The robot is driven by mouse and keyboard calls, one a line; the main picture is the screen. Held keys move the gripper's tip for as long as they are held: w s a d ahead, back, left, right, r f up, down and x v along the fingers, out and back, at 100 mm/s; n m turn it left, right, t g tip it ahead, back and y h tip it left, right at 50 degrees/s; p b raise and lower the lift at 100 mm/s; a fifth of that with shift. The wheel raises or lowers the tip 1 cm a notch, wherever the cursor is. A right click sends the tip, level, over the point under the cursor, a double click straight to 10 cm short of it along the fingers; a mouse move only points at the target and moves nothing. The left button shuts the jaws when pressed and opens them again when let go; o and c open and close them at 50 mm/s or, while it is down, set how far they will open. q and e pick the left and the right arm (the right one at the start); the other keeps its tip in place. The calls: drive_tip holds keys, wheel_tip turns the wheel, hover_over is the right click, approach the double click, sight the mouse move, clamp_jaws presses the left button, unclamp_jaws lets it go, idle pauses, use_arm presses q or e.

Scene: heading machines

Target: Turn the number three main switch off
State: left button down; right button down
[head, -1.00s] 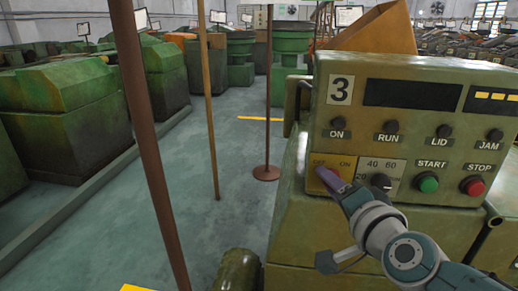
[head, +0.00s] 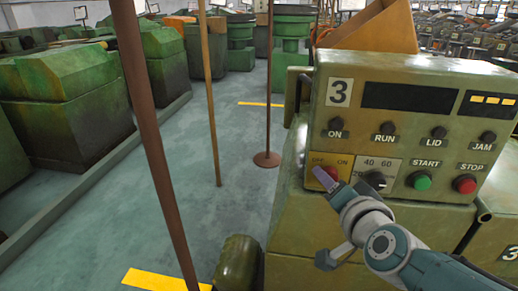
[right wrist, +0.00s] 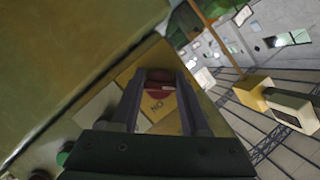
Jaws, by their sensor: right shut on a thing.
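The control panel marked 3 (head: 430,115) stands at the right in the head view. Its main switch is a red knob (head: 331,172) on a yellow plate labelled OFF on the left and ON on the right. My right gripper (head: 322,180) is at this switch, its fingers partly covering the plate. In the right wrist view the red knob (right wrist: 160,92) sits between the two fingers, which are shut on it. Which label the knob points to is hard to tell. My left gripper is not in view.
Beside the switch are a black 40-60 dial (head: 376,181), a green START button (head: 420,181) and a red STOP button (head: 465,184). Posts (head: 153,150) stand on the open floor at left. Green machines (head: 70,105) line the left side.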

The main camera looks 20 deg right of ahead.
drive_tip(key=shift+c, duration=2)
unclamp_jaws()
drive_tip(key=p+v, duration=0.3)
drive_tip(key=v, duration=0.7)
drive_tip(key=shift+a, duration=0.1)
